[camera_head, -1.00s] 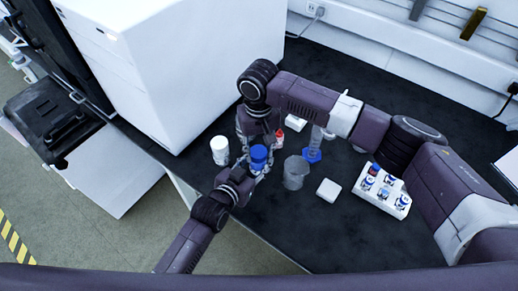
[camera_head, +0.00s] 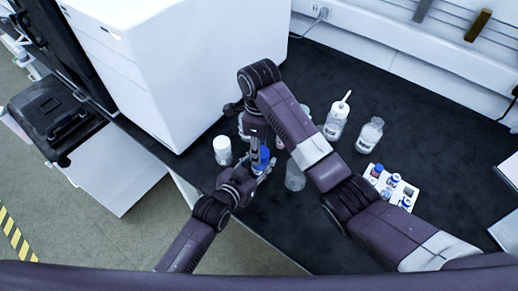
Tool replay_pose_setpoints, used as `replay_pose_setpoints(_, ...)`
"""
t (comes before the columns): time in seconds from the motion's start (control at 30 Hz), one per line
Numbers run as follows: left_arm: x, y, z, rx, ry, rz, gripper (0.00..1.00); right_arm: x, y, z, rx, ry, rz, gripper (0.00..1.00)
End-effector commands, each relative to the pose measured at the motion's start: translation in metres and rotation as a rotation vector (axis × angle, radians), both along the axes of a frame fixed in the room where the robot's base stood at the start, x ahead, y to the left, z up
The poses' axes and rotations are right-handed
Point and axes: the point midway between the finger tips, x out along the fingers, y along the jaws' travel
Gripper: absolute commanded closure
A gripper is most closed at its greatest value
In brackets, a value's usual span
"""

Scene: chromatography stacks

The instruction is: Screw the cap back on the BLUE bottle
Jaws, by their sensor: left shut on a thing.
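The blue bottle (camera_head: 264,157) stands near the front edge of the dark bench, with its blue part partly covered by my grippers. My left gripper (camera_head: 257,172) reaches in from the lower left and is shut on it. My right gripper (camera_head: 256,146) comes down from above, its fingers right at the top of the blue bottle. Whether those fingers are open or shut is too small to tell. I cannot make out the cap separately, nor whether it sits on the bottle.
A white-capped bottle (camera_head: 222,150) stands just left of the grippers. A clear beaker (camera_head: 295,177) stands close on the right, beside my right arm. Behind that arm are a bottle with a white stick (camera_head: 336,121) and a clear bottle (camera_head: 370,134). A white vial rack (camera_head: 401,182) lies right.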

Motion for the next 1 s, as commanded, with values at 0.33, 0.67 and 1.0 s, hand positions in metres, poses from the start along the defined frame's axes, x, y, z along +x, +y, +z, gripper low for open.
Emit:
replay_pose_setpoints(0.33, -0.0006, 0.0000, -0.0010, 0.001, 0.002, 0.000, 1.00, 0.0017, -0.0002, 0.0004, 0.000, 0.000, -0.386, 0.82)
replay_pose_setpoints(0.67, -0.0005, 0.0000, -0.0011, 0.001, 0.003, 0.000, 1.00, 0.0019, -0.0005, 0.0005, 0.000, -0.001, -0.383, 0.54)
replay_pose_setpoints(1.0, -0.0005, 0.0000, -0.0010, 0.001, 0.002, 0.000, 1.00, 0.0020, -0.0007, 0.0002, -0.001, -0.001, -0.378, 0.49)
